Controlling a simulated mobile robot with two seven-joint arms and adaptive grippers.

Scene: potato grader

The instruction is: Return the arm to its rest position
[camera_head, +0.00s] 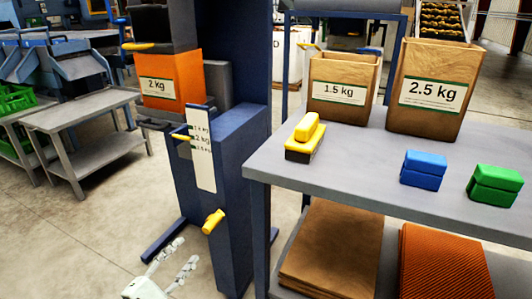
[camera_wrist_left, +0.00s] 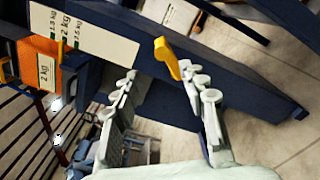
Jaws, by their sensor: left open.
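My left gripper (camera_head: 184,252) is low at the bottom of the head view, over the floor in front of the blue machine column (camera_head: 222,165). Its pale fingers are spread apart with nothing between them. In the left wrist view the open fingers (camera_wrist_left: 160,73) point toward the blue column, near the yellow handle (camera_wrist_left: 167,58). That yellow handle (camera_head: 213,221) stands out from the column in the head view, above and right of the gripper and apart from it there. My right gripper is not in view.
A grey table (camera_head: 335,162) on the right holds a 1.5 kg bag (camera_head: 342,88), a 2.5 kg bag (camera_head: 431,90), and yellow, blue and green blocks. An orange 2 kg unit (camera_head: 171,80) and a white weight scale plate (camera_head: 202,150) are on the column. Floor at lower left is clear.

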